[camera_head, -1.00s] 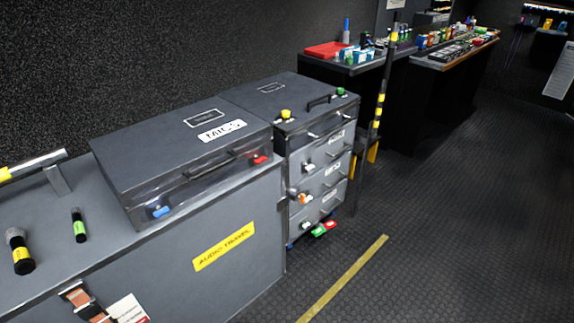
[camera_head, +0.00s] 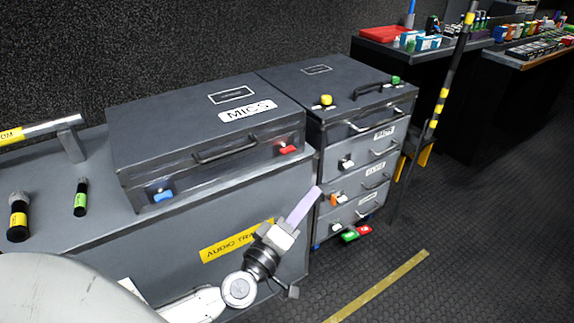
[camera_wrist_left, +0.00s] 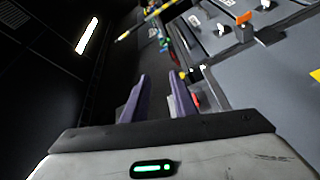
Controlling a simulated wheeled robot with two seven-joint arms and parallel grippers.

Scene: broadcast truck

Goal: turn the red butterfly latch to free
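The red butterfly latch (camera_head: 288,149) is on the front right of the closed grey MICS case (camera_head: 203,162), right of its handle. My left gripper (camera_head: 317,191) is in front of the case, its lavender fingers pointing up and right, below and right of the latch and apart from it. In the left wrist view the two fingers (camera_wrist_left: 158,77) stand apart with nothing between them. A small red piece (camera_wrist_left: 196,100), probably the latch, shows just right of the right finger. The blue latch (camera_head: 163,196) is at the case's front left. My right gripper is not in view.
The case stands on a grey trunk (camera_head: 100,262) with a yellow label. A drawer unit (camera_head: 350,150) with several coloured latches stands close on the right. Two microphones (camera_head: 80,197) stand at the left. The floor at the right is clear past a yellow strip (camera_head: 385,285).

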